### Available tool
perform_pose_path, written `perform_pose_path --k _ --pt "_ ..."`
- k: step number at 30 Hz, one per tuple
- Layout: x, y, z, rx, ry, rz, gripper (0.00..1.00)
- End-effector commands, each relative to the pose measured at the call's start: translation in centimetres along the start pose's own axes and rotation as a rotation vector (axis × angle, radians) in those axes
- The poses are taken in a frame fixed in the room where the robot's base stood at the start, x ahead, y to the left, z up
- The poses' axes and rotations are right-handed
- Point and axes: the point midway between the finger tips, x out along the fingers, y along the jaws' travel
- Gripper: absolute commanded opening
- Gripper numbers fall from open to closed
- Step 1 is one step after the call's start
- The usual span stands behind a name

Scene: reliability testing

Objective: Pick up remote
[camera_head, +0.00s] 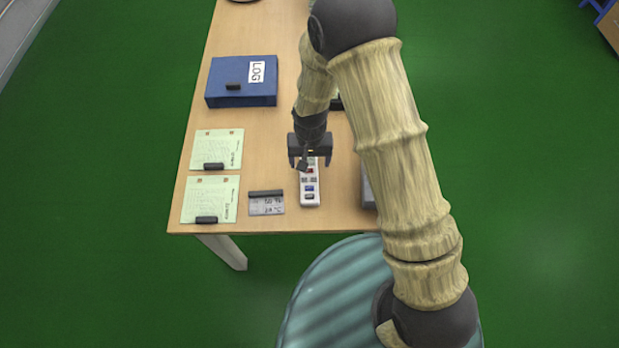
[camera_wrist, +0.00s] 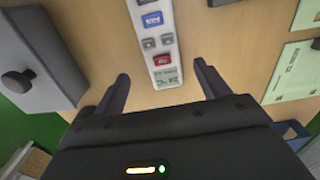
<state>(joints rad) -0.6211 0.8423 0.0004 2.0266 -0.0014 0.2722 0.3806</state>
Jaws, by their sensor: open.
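The remote (camera_head: 310,193) is a slim white device with a small display and red, blue and grey buttons. It lies lengthwise near the front edge of the wooden table (camera_head: 335,218). In the wrist view the remote (camera_wrist: 157,42) runs up out of the picture, its display end between my fingers. My gripper (camera_head: 310,163) is open over the far part of the remote, hiding some of it. In the wrist view my gripper's fingers (camera_wrist: 161,73) stand apart on either side, with table showing between each finger and the remote. Nothing is held.
A grey device with a dark bar (camera_head: 266,203) lies just left of the remote. Two pale green sheets (camera_head: 217,149) with black clips lie farther left. A blue LOG binder (camera_head: 240,92) lies farther back. A grey box with a black knob (camera_wrist: 38,62) stands nearby, partly hidden by my arm.

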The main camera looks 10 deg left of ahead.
Motion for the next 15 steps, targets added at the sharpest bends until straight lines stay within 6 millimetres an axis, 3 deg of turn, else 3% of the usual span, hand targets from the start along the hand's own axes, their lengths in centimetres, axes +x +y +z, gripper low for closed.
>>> perform_pose_path --k 10,15 --pt "3.9 -0.3 -0.3 0.0 -0.004 0.001 0.75" --pt "4.8 -0.3 -0.3 0.0 0.0 0.0 0.75"
